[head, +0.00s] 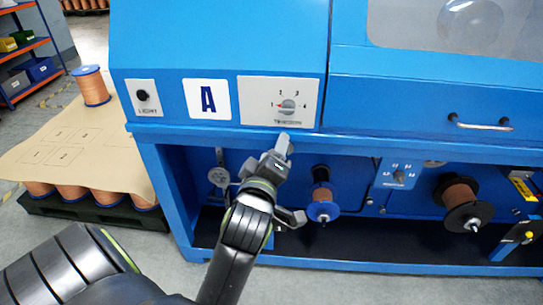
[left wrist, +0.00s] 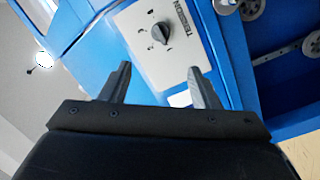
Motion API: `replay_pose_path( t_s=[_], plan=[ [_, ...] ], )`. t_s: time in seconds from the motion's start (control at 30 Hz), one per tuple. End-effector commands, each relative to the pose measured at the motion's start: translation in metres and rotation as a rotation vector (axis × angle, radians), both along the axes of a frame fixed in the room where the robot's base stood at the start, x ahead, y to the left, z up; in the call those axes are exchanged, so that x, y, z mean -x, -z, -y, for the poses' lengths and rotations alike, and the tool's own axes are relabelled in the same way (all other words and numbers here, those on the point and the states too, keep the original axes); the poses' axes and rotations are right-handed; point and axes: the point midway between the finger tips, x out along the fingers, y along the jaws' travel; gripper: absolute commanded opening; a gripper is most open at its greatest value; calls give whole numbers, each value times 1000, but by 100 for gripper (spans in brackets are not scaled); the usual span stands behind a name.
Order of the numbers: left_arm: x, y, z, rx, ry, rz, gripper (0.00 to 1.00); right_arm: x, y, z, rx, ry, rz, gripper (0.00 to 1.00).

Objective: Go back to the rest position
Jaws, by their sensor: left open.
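My left gripper (head: 288,180) is in front of the blue machine (head: 220,45), below the tension panel (head: 255,100). Its two fingers are apart with nothing between them, also in the left wrist view (left wrist: 160,88). The tension knob (head: 288,106) is a dark rotary knob on a grey plate with numbers around it; its pointer is towards the left, near 1. In the left wrist view the knob (left wrist: 161,33) lies beyond the fingertips, apart from them. My right gripper is in neither view.
Below are a blue-flanged spool (head: 322,192) and a dark-flanged copper spool (head: 461,196). A pallet with cardboard (head: 75,150) and an orange spool (head: 92,87) stands at left.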

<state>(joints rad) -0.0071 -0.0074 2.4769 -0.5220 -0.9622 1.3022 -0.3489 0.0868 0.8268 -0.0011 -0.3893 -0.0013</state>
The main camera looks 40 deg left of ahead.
Motion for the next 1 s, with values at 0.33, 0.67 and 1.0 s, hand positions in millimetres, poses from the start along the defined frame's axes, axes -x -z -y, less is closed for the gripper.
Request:
replay_pose_path(
  t_s=[0.33, 0.67, 1.0],
  plan=[
    [9, 0, 4, 1, -1, 1, 56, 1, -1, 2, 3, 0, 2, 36],
    [8, 0, 3, 0, -1, 0, 56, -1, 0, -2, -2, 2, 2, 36],
    [-24, 57, 10, -105, 60, -189, 56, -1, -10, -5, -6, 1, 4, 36]
  ],
)
